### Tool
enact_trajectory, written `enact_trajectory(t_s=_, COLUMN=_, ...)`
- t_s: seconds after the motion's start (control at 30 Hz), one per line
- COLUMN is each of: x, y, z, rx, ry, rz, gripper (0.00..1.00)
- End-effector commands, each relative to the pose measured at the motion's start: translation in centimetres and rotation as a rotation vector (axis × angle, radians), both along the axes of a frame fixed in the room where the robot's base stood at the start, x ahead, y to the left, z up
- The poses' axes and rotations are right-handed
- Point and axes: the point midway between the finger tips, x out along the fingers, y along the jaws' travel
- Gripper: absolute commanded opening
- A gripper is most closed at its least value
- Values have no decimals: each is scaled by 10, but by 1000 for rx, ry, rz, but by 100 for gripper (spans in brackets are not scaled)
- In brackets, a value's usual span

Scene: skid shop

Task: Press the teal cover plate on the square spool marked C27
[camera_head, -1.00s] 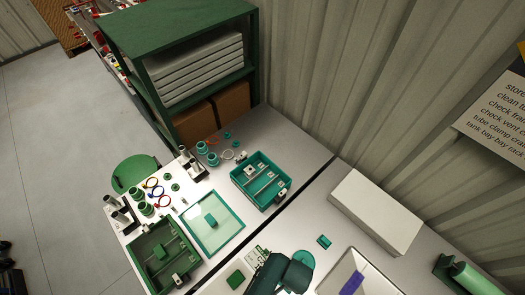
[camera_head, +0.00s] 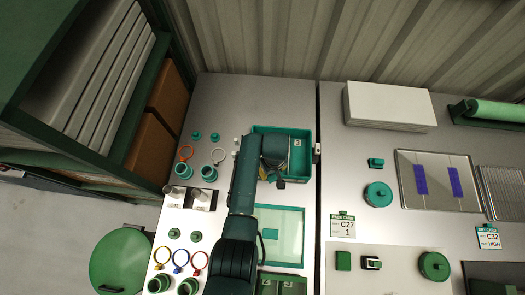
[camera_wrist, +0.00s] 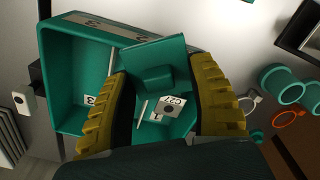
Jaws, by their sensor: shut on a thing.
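My gripper (camera_wrist: 158,90) has its two yellow ribbed fingers on either side of a teal square plate with a raised block (camera_wrist: 150,60), the cover plate, and is shut on it. The plate sits tilted in the view, over one end of the teal open box (camera_wrist: 61,60). A white piece marked C27 (camera_wrist: 173,105), seemingly the square spool, shows partly below the plate; the rest is hidden. I cannot tell whether plate and spool touch. In the head view, my gripper (camera_head: 273,174) is over the teal box (camera_head: 309,150), and my arm hides its left part.
A clear teal-framed panel (camera_head: 290,222) lies in front of the box. Teal rings (camera_head: 183,171) and an orange ring (camera_head: 186,152) lie left. Across the gap are a C27 pack card (camera_head: 342,227), a round teal piece (camera_head: 378,194) and a white box (camera_head: 388,105).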

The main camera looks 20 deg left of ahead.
Motion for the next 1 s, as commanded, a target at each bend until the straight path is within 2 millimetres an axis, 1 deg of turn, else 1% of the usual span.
enact_trajectory(t_s=0.03, x=17, y=12, z=-24, rx=2, ry=-8, rz=100, gripper=43)
enact_trajectory(t_s=0.1, x=33, y=26, z=-29, rx=2, ry=-7, rz=249, gripper=43)
enact_trajectory(t_s=0.2, x=53, y=47, z=-32, rx=2, ry=-7, rz=462, gripper=43)
enact_trajectory(t_s=0.3, x=68, y=66, z=-30, rx=1, ry=-7, rz=663, gripper=43)
enact_trajectory(t_s=0.4, x=77, y=80, z=-25, rx=1, ry=-6, rz=825, gripper=43)
enact_trajectory(t_s=0.5, x=82, y=89, z=-18, rx=1, ry=-5, rz=930, gripper=43)
enact_trajectory(t_s=0.63, x=83, y=93, z=-12, rx=1, ry=-2, rz=984, gripper=43)
enact_trajectory(t_s=0.73, x=83, y=93, z=-13, rx=2, ry=-2, rz=987, gripper=43)
enact_trajectory(t_s=0.87, x=83, y=93, z=-25, rx=2, ry=-2, rz=985, gripper=43)
enact_trajectory(t_s=1.0, x=83, y=93, z=-40, rx=1, ry=-2, rz=984, gripper=43)
